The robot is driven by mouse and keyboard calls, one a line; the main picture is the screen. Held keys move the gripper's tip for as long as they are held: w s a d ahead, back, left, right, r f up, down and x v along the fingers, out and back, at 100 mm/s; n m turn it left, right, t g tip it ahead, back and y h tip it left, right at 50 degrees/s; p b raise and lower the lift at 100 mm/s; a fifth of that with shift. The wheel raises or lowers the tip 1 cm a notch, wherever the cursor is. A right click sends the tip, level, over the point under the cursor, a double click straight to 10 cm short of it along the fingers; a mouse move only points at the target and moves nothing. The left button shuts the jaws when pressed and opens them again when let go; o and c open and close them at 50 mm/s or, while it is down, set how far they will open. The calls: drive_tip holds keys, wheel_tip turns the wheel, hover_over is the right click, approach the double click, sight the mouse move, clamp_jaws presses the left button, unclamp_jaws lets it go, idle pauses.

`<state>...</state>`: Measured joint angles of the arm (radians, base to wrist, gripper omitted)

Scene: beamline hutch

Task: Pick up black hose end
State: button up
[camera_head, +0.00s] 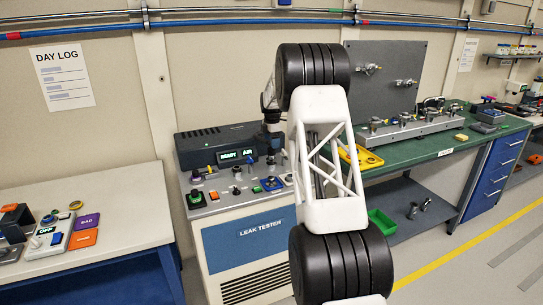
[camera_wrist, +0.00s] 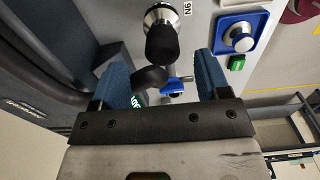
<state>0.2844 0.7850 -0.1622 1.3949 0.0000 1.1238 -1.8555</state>
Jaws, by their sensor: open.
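In the wrist view a black, rounded hose end (camera_wrist: 162,42) with a bright silver collar stands up from the grey panel. It lies ahead of my gripper (camera_wrist: 160,76), near the middle of the gap and just past the blue fingertips. My gripper is open, one blue finger on each side, and nothing is clamped. A curved black piece (camera_wrist: 150,78) shows between the fingers; I cannot tell whether it joins the hose end. In the head view my gripper is over the right part of the leak tester (camera_head: 248,238), largely hidden by my arm.
A silver button on a blue plate (camera_wrist: 239,37) and a green square (camera_wrist: 237,63) lie right of the fingers. A blue-handled valve (camera_wrist: 178,85) sits between them. The dark display unit (camera_head: 215,147) stands at the panel's back. A green bench (camera_head: 440,150) adjoins on the right.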

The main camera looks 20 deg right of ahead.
sight(272, 154)
drive_tip(key=shift+f, duration=0.85)
drive_tip(key=shift+s+a+f, duration=0.1)
drive_tip(key=shift+f, duration=2.5)
drive_tip(key=c, duration=1.1)
